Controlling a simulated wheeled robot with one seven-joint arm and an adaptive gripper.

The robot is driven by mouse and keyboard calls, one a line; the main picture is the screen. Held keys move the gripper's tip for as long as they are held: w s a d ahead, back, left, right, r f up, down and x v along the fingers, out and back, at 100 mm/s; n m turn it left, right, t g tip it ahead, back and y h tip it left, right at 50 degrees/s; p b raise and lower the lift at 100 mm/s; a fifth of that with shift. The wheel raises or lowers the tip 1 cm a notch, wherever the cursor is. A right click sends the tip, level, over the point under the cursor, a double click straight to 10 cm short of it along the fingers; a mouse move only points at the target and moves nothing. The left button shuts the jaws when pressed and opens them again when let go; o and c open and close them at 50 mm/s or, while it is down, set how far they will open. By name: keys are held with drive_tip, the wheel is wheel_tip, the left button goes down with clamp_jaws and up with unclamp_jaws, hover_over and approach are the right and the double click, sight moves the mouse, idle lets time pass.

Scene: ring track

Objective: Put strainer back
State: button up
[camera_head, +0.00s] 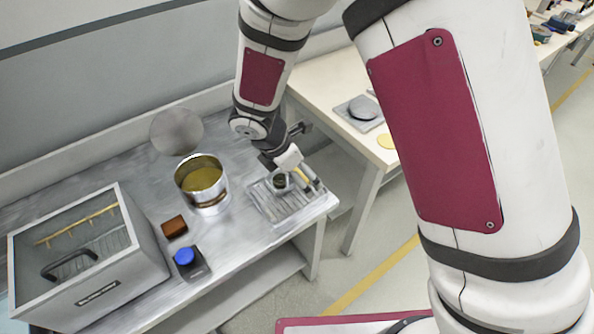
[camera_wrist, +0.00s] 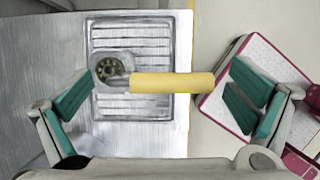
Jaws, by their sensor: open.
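The strainer (camera_wrist: 110,68) has a small round dark basket and a thick yellow handle (camera_wrist: 172,83). It lies on a grooved metal tray (camera_wrist: 145,22) at the bench's right end, the handle pointing right past the tray edge in the wrist view. In the head view the strainer (camera_head: 281,182) is partly hidden by my gripper (camera_head: 290,168). My gripper is open; in the wrist view its teal-padded fingers (camera_wrist: 160,95) are wide apart, one on each side along the handle's length. Nothing is held. I cannot tell the height gap to the handle.
A metal pot (camera_head: 212,205) with yellow contents stands left of the tray, a round metal disc (camera_head: 176,130) behind it. A second table (camera_head: 325,82) is behind right.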

drive_tip(key=v, duration=1.2)
drive_tip(key=s+d+r+m+y, duration=0.1)
drive_tip(key=s+d+r+m, duration=0.4)
drive_tip(key=d+r+m, duration=0.7)
drive_tip(key=s+d+r+m+t+y, duration=0.1)
drive_tip(key=s+d+r+m, duration=0.1)
drive_tip(key=s+d+m, duration=0.2)
drive_tip(key=s+d+r+m+t+y, duration=0.1)
drive_tip(key=s+d+r+m, duration=0.1)
drive_tip(key=s+d+m, duration=0.3)
drive_tip(key=s+m, duration=0.3)
drive_tip(key=s, duration=0.2)
drive_tip(key=shift+s+d+r+m+y, duration=0.25)
drive_tip(key=shift+s+m+y, duration=0.05)
drive_tip(key=shift+m+y, duration=0.1)
